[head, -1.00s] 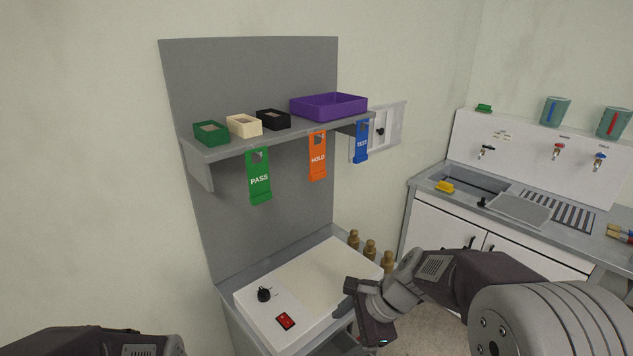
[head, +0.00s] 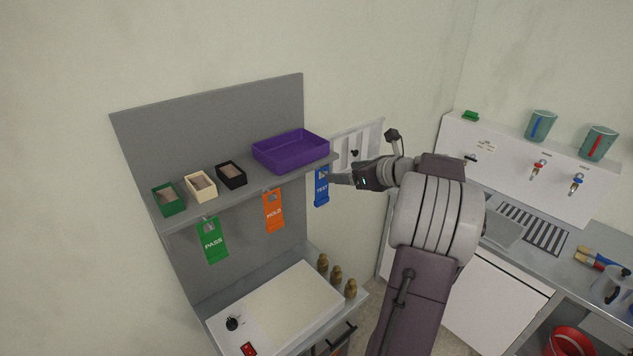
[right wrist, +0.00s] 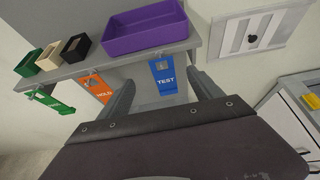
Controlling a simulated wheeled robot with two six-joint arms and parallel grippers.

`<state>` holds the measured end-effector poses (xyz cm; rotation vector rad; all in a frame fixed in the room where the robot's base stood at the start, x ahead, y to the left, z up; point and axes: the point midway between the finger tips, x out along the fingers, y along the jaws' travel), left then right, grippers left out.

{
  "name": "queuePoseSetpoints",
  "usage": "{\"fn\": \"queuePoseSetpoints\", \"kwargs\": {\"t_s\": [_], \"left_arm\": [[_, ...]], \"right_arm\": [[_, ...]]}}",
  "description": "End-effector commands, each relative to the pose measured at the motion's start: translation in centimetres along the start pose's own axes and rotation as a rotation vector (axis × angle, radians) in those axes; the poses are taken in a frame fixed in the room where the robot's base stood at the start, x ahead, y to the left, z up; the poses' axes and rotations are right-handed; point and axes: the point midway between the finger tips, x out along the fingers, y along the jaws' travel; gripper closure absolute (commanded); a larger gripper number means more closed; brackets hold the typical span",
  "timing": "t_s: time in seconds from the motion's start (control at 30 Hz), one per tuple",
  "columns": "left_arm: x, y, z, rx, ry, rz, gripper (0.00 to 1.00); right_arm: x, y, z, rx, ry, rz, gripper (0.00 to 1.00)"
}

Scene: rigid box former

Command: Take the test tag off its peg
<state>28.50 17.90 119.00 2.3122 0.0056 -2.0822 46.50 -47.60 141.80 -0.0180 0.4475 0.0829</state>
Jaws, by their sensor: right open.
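The blue TEST tag (head: 321,189) hangs under the right end of the grey shelf's front edge. In the right wrist view the tag (right wrist: 165,78) hangs ahead, between the two fingers in the picture. Its peg is small and hard to make out near the tag's top hole. My right gripper (head: 335,178) is at the tag's right side, close to its upper part. It is open in the right wrist view (right wrist: 160,95), with nothing held between its fingers. I cannot tell whether a finger touches the tag. My left gripper is not in view.
The orange HOLD tag (head: 274,211) and green PASS tag (head: 212,241) hang to the left under the shelf (head: 190,212). A purple tray (head: 291,152) stands on the shelf above the TEST tag, with small green, cream and black boxes beside it. A white wall panel (head: 372,140) is behind my right arm.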

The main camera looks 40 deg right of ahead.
Motion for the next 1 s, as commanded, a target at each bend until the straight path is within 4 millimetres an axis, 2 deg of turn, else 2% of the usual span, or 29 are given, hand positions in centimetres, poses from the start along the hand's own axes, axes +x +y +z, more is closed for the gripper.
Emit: {"fn": "queuePoseSetpoints", "kwargs": {"t_s": [0.17,0.33,0.5,0.63,0.77,1.0], "left_arm": [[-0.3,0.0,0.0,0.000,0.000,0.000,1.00],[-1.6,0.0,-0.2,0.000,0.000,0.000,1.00],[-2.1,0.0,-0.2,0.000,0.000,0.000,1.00],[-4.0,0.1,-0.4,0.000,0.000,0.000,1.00],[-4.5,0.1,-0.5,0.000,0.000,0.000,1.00],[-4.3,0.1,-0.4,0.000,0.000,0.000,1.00]], "right_arm": [[0.6,0.0,0.0,0.001,0.002,0.001,0.25],[3.2,0.1,0.2,0.000,0.002,0.004,0.25],[4.4,0.0,0.1,-0.001,0.002,0.002,0.25],[6.7,0.0,0.1,0.002,0.005,0.005,0.25],[8.6,-0.1,-0.2,0.000,0.003,0.002,0.25],[9.2,-0.2,-0.4,-0.002,0.001,0.000,0.25]]}}
